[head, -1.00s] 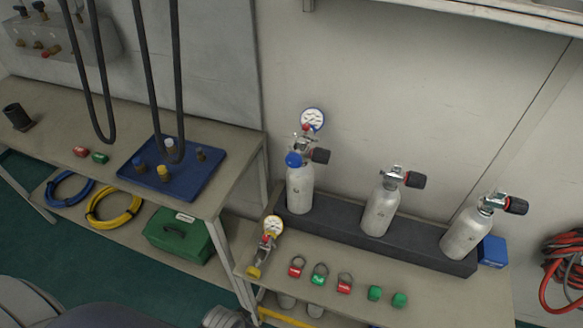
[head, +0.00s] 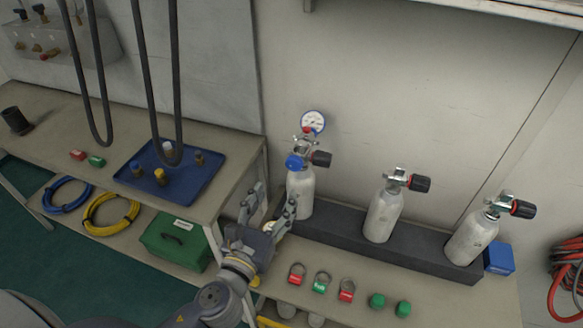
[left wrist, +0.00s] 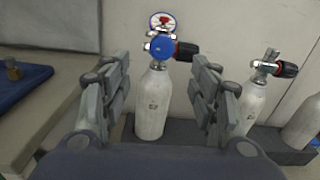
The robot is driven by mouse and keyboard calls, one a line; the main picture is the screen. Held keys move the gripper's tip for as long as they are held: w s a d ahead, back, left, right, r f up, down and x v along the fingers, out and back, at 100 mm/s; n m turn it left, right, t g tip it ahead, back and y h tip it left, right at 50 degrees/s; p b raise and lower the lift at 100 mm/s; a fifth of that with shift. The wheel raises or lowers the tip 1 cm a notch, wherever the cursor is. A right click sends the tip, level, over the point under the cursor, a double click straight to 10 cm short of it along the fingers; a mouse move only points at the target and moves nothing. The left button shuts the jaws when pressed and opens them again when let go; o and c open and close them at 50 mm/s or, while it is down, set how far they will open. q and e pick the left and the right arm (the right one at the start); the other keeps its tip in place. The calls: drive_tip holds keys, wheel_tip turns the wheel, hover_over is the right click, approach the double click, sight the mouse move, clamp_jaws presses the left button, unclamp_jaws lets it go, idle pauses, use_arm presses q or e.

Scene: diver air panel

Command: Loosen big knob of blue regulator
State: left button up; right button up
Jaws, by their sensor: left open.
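The blue regulator's big knob (head: 295,161) is blue and round, on the front of the valve of the leftmost grey cylinder (head: 301,192). A round gauge with a blue rim (head: 313,122) stands above it. In the left wrist view the blue knob (left wrist: 162,47) shows ahead, between and beyond my fingers. My left gripper (head: 270,202) is open and empty, in front of and a little below the knob, apart from it. It also frames the cylinder in the left wrist view (left wrist: 165,95). My right gripper is not in view.
Two more cylinders (head: 383,213) (head: 472,238) with black knobs stand in the dark rack (head: 345,232) to the right. The left bench holds a blue tray (head: 190,190). Black hoses (head: 146,70) hang above it.

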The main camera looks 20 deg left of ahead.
sight(293, 165)
use_arm(q)
drive_tip(key=w, duration=0.3)
drive_tip(key=w+p, duration=0.1)
drive_tip(key=w, duration=0.2)
drive_tip(key=w+p, duration=0.1)
drive_tip(key=w, duration=0.3)
drive_tip(key=shift+d+r, duration=0.2)
drive_tip(key=shift+d, duration=0.1)
drive_tip(key=shift+w, duration=0.4)
drive_tip(key=c, duration=1)
